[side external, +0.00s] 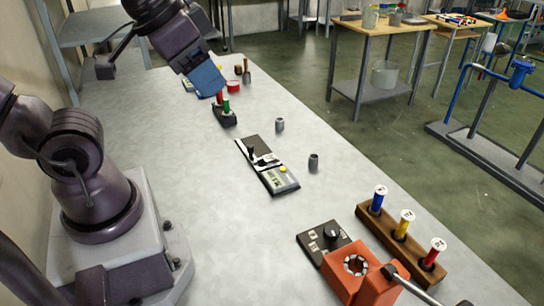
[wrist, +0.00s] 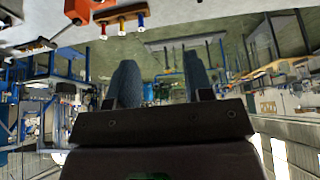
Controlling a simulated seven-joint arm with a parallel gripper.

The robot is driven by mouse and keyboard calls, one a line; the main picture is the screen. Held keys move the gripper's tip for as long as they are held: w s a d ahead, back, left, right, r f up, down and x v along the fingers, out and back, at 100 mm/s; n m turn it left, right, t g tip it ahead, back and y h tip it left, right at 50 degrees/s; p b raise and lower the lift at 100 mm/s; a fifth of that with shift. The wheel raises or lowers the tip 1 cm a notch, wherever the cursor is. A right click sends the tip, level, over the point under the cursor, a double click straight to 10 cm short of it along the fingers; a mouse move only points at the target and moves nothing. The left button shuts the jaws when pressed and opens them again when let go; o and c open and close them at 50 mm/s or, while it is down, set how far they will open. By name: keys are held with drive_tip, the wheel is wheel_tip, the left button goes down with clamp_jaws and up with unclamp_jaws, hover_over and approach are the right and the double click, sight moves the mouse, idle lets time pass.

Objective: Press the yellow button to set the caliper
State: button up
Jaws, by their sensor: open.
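The caliper (side external: 255,155) lies flat on the grey table in the middle of the side view, a dark base with a light display (side external: 273,180). The small yellow button (side external: 283,168) is on its right side and is uncovered. My gripper (side external: 207,82) is at the top of the side view, above the far part of the table, well apart from the caliper. In the wrist view its two blue fingers (wrist: 159,85) are spread with nothing between them. The caliper cannot be made out in the wrist view.
A stand with red and green tops (side external: 225,118) is near my gripper. Small grey cylinders (side external: 279,125) (side external: 314,163) stand right of the caliper. Nearer are a dark knob box (side external: 312,236), an orange block (side external: 368,290) and a wooden spool rack (side external: 372,222). The table left of the caliper is clear.

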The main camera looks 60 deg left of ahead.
clamp_jaws()
idle(1.8)
